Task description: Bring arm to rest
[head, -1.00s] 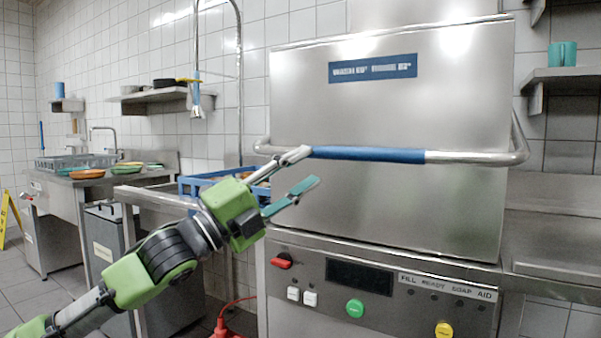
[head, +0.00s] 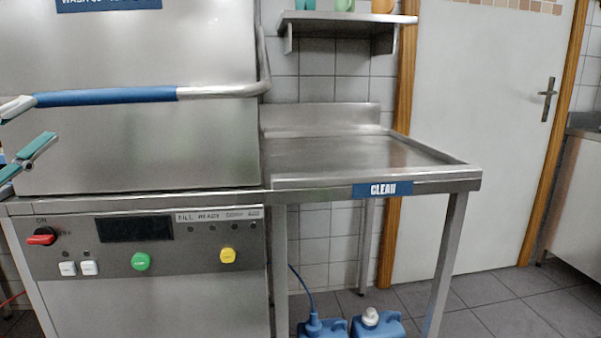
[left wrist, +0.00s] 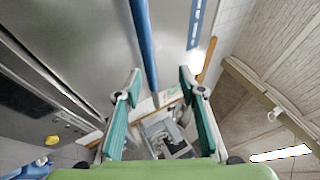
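My left gripper (head: 42,118) is at the left edge of the head view, its two teal-padded fingers spread apart. In the left wrist view, the left gripper (left wrist: 160,78) is open with nothing pinched. The blue handle bar (head: 105,96) of the dishwasher hood is close by the upper fingertip. In the left wrist view the bar (left wrist: 146,45) runs through the gap between the fingers; I cannot tell if they touch it. The steel hood (head: 150,140) is down. My right gripper is not in view.
A bare steel table (head: 340,160) marked CLEAN stands right of the dishwasher. Blue canisters (head: 376,325) stand on the floor beneath it. A wall shelf (head: 345,20) holds cups. A white door (head: 470,150) is at right, with open tiled floor before it.

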